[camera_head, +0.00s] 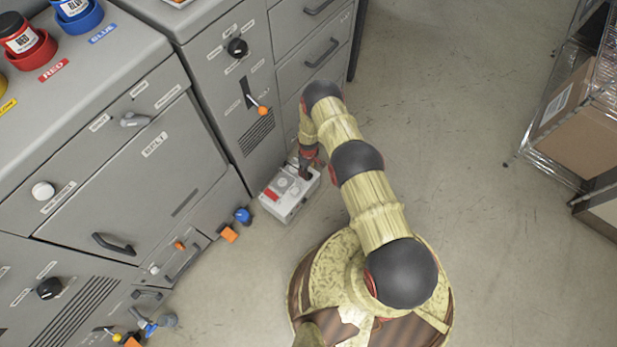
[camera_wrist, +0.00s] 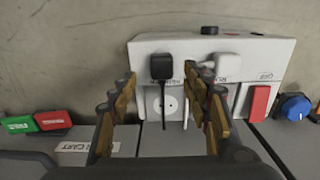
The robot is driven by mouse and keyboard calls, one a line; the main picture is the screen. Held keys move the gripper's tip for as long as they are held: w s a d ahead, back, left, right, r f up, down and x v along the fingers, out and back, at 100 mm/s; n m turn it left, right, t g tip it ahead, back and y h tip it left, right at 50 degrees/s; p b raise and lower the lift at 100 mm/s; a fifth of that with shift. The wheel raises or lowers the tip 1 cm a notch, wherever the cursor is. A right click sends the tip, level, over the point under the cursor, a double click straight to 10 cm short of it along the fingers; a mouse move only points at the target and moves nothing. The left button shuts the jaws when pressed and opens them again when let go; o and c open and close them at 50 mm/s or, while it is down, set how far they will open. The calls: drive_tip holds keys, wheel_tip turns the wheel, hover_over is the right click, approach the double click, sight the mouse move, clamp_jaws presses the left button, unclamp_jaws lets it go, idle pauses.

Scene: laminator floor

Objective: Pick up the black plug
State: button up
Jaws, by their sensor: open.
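The black plug (camera_wrist: 162,67) shows in the wrist view near the upper middle, against the face of a white box (camera_wrist: 150,45), with a thin dark line below it. My gripper (camera_wrist: 160,77) is open, with one finger to the left of the plug and one to its right. A gap shows on both sides, so the fingers do not visibly hold it. In the head view my gripper (camera_head: 306,168) reaches down at the white box (camera_head: 285,208) on the floor by the grey cabinets. The plug cannot be made out there.
A white plug (camera_wrist: 227,66) sits right of the black one, partly behind my right finger. A round socket (camera_wrist: 169,106) is below. A red switch (camera_wrist: 259,101) and blue knob (camera_wrist: 296,107) are farther right. Grey cabinets (camera_head: 180,140) stand left; open floor (camera_head: 480,230) lies right.

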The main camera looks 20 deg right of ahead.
wheel_tip(320, 180, down, 4)
drive_tip(key=shift+s+f+b, duration=0.1)
drive_tip(key=shift+s+b, duration=0.05)
drive_tip(key=shift+b, duration=0.7)
drive_tip(key=shift+c, duration=1.2)
drive_tip(key=c, duration=1)
drive_tip(key=shift+o, duration=0.2)
drive_tip(key=shift+r, duration=0.2)
drive_tip(key=shift+r+p, duration=0.35)
drive_tip(key=shift+r, duration=0.25)
wheel_tip(320, 180, up, 3)
drive_tip(key=shift+s+a+f+p, duration=0.15)
drive_tip(key=shift+p, duration=0.55)
drive_tip(key=s+a+r+p, duration=0.2)
drive_tip(key=s+r+p, duration=0.1)
drive_tip(key=s, duration=0.3)
drive_tip(key=s+a+r+p, duration=0.3)
drive_tip(key=s+r, duration=0.3)
drive_tip(key=shift+s+a, duration=0.15)
drive_tip(key=shift+s, duration=0.15)
